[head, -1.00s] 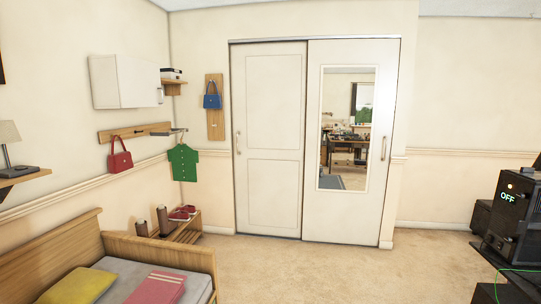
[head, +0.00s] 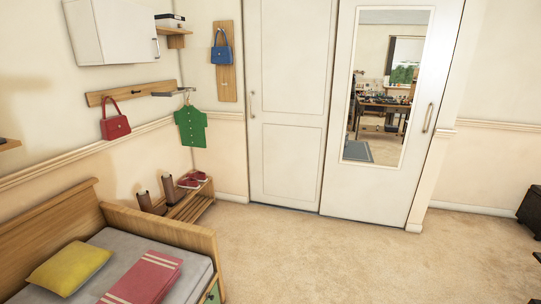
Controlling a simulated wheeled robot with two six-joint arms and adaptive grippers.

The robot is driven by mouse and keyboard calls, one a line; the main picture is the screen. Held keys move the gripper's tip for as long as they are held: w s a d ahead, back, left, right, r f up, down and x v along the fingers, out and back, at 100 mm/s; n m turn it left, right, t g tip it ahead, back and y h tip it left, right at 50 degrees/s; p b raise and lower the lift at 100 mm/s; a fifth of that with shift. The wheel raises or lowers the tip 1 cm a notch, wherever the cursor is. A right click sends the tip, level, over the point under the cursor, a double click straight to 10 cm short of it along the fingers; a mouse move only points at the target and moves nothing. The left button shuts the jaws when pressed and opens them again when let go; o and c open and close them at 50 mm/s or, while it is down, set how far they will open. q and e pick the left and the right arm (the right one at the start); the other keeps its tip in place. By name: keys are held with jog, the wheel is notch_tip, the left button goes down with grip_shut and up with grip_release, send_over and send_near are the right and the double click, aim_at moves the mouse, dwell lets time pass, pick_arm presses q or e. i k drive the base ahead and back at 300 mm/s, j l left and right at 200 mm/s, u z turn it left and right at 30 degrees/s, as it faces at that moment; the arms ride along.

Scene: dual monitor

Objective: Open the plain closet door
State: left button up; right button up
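The plain closet door (head: 290,115) is a white sliding panel on the left of the closet, and it is shut. Its slim metal handle (head: 251,104) is on its left edge. The mirrored closet door (head: 341,185) stands to its right, with a tall mirror (head: 388,95) and a handle (head: 428,117) on its right edge. The top of the closet is out of the picture. Neither of my grippers is in view.
A wooden bed (head: 165,231) with a yellow pillow (head: 69,265) fills the lower left. A low shoe rack (head: 190,205) stands by the left wall. A green garment (head: 190,127) hangs above it. The carpet (head: 320,255) before the closet is clear.

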aim_at(289, 46)
jog(key=i+l+z, duration=0.2)
jog(key=i, duration=0.55)
jog(key=i+l+z, duration=0.15)
jog(key=i+l, duration=0.15)
jog(key=i, duration=0.45)
jog(key=i+z, duration=0.2)
jog(key=i, duration=0.6)
jog(key=i+j+u, duration=0.1)
jog(key=i+u, duration=0.3)
jog(key=i, duration=0.2)
jog(key=i+u, duration=0.4)
jog(key=i, duration=0.15)
jog(key=i+l+u, duration=0.4)
jog(key=i, duration=0.2)
jog(key=j, duration=0.1)
